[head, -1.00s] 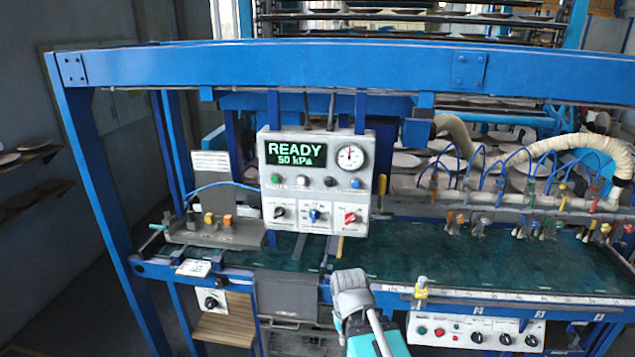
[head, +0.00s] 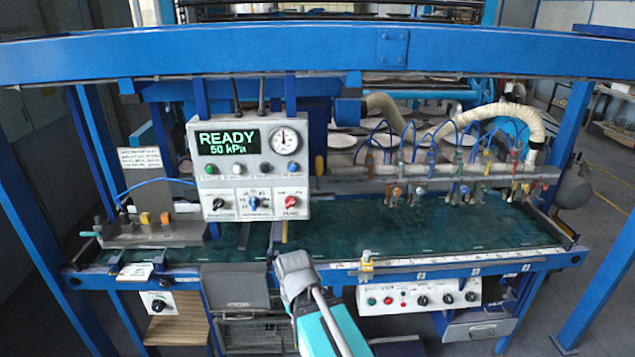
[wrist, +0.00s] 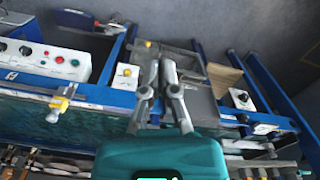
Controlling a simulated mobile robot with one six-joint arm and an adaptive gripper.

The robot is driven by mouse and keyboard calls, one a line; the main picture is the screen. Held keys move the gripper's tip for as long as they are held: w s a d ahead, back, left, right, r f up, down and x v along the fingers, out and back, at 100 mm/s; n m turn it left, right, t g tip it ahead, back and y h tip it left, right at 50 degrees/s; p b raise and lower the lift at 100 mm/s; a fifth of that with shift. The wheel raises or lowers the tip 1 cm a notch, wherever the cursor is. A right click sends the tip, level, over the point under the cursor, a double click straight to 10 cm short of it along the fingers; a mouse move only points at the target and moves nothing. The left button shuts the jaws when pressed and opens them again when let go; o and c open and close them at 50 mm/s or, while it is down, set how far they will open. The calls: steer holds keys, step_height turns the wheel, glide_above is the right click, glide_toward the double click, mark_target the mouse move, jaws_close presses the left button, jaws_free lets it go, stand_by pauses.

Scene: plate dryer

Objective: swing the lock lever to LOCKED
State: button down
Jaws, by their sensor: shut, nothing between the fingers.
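No lever with a readable LOCKED mark shows, so I cannot tell for sure which part is the lock lever. A small teal-tipped handle (head: 90,234) sticks out at the left end of the green bed. A yellow clamp-like part (head: 366,262) stands on the front rail, and a yellow part shows in the wrist view (wrist: 62,100). My gripper (head: 293,262) is in front of the blue front rail, left of the yellow part and apart from it. In the wrist view my gripper (wrist: 158,65) has its fingers together, empty, over the front of the machine.
A control box (head: 248,172) reads READY 50 kPa above the green bed (head: 400,222). A white switch panel (head: 418,297) hangs below the front rail. A blue overhead beam (head: 300,57) crosses the top. Hoses and valves line the back. Open floor shows at the right.

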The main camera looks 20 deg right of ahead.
steer(key=shift+w, duration=0.1)
steer(key=w+d+r+m+t+y+p, duration=0.1)
steer(key=w+d+r+m+t+y, duration=0.15)
steer(key=w, duration=0.45)
steer(key=w+d+r+m+t+y+p, duration=0.1)
steer(key=w+d+r+t+y, duration=0.1)
steer(key=w+d+r+y, duration=0.3)
steer(key=w+r+m+t+y+p, duration=0.1)
steer(key=w+r+m+t, duration=0.15)
steer(key=w, duration=0.55)
steer(key=w+d+r+m+t+p, duration=0.1)
steer(key=w+d+r+m+t, duration=0.2)
steer(key=d+r, duration=0.4)
steer(key=w+d+r+m+t+p, duration=0.1)
steer(key=w+d+r+m+t, duration=0.2)
steer(key=d, duration=1.2)
steer(key=w+r+t, duration=0.3)
steer(key=r, duration=0.1)
steer(key=shift+w+d+m, duration=0.2)
steer(key=shift+w+m, duration=0.1)
steer(key=shift+w, duration=0.1)
steer(key=shift+h, duration=0.25)
